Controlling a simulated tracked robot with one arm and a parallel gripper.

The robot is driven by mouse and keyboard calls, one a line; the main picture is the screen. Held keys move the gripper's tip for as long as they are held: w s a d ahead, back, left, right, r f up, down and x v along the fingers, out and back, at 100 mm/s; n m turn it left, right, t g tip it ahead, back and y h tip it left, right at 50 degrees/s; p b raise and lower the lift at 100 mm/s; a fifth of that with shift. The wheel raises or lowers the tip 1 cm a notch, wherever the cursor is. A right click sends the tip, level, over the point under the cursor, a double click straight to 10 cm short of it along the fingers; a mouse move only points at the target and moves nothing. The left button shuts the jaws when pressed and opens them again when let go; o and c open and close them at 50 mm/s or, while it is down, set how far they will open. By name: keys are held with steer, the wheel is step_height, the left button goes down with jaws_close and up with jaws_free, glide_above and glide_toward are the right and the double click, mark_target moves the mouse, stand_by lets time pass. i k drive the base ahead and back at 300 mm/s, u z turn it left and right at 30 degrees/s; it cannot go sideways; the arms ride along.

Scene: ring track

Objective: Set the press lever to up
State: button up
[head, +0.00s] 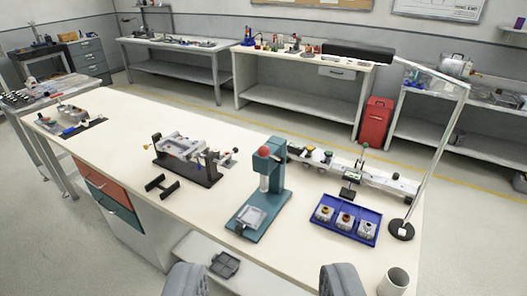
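A teal press (269,196) stands upright on the near part of the white workbench, slightly right of the picture's middle. A red ball knob (264,153) shows at its head; it looks like the lever's end, but the lever's own angle is hard to tell at this size. A grey square plate (250,218) lies on the press's base. My gripper (255,284) shows at the bottom edge as two grey fingers set wide apart, open with nothing between them. It is in front of the press and well apart from it.
A blue tray (373,232) with several small parts and a lamp base (401,230) are right of the press. A black fixture (190,160) and a black bracket (161,186) are left. A white cup (394,281) stands near the front right. The bench's left middle is clear.

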mark_target(262, 152)
steer(key=z, duration=0.05)
steer(key=k, duration=0.6)
steer(key=u, duration=0.65)
steer(key=i, duration=1.7)
steer(key=z, duration=0.5)
